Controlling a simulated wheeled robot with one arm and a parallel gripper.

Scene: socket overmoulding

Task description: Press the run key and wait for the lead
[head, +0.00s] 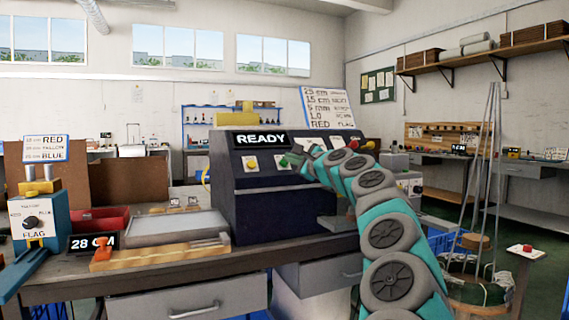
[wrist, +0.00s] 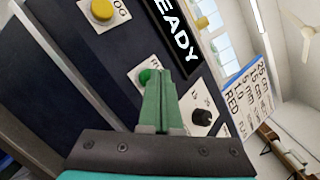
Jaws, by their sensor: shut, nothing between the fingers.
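The dark moulding machine (head: 235,205) stands on the bench and its display (head: 260,139) reads READY; the display also shows in the wrist view (wrist: 172,32). A green key (wrist: 147,76) on a white plate sits on its sloped face, its label mostly hidden. My gripper (wrist: 158,75) is shut and empty, with its green fingertips right at the green key, overlapping its edge; I cannot tell if they touch. In the head view my gripper (head: 293,158) is at the machine's front panel. No lead shows clearly.
A yellow button (wrist: 101,10) is beside the green key, and a black knob (wrist: 202,117) is on the other side. A grey tray (head: 165,228), a sign reading 28 CM (head: 92,242) and a FLAG unit (head: 33,222) stand left on the bench.

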